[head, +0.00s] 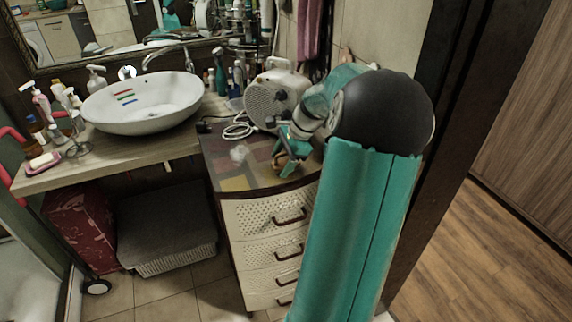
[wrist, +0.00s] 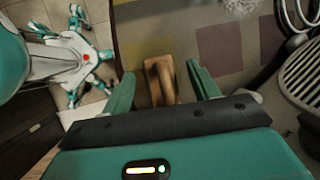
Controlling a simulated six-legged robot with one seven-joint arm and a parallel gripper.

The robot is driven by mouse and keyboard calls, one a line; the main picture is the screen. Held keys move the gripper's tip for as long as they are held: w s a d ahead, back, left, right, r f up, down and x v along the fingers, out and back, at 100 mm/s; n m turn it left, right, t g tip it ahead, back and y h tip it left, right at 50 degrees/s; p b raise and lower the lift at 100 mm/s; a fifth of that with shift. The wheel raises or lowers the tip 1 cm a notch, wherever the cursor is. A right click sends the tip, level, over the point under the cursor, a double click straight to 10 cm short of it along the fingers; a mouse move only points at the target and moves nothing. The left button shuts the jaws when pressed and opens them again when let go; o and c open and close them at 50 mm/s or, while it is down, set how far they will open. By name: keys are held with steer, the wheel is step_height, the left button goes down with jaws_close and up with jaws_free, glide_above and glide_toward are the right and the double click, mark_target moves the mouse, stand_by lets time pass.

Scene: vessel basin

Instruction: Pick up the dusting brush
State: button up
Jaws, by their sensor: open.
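A brown, wooden-looking object, which appears to be the dusting brush (wrist: 160,76), stands out on the patterned cabinet top in the wrist view. It lies between the two fingers of my gripper (wrist: 162,70), with a gap to the finger on each side. My gripper is open and holds nothing. In the head view my gripper (head: 284,164) is low over the front right of the cabinet top, and a brown bit of the brush (head: 277,161) shows beside the fingers. The bristles cannot be made out.
A white fluffy item (head: 239,153) lies to the left on the cabinet top (head: 228,172). A cream, grilled appliance (head: 275,97) with a white coiled cord (head: 239,128) stands behind. A white basin (head: 143,103) and several bottles occupy the counter at left.

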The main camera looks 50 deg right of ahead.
steer(key=shift+f, duration=0.15)
steer(key=shift+c, duration=0.2)
steer(key=c, duration=1)
steer(key=shift+c, duration=0.2)
steer(key=shift+c, duration=0.3)
steer(key=shift+r, duration=0.7)
steer(key=s+a+r, duration=0.1)
steer(key=r, duration=0.1)
steer(key=s+a+r, duration=0.1)
steer(key=r, duration=0.2)
steer(key=s+a+r, duration=0.1)
steer(key=r, duration=0.2)
steer(key=shift+s+a, duration=0.15)
steer(key=shift+a, duration=0.25)
jaws_close()
steer(key=s+a+r, duration=0.3)
steer(key=s+a, duration=0.3)
steer(key=shift+s+a+r, duration=0.15)
steer(key=shift+a+r, duration=0.1)
steer(key=shift+r, duration=0.1)
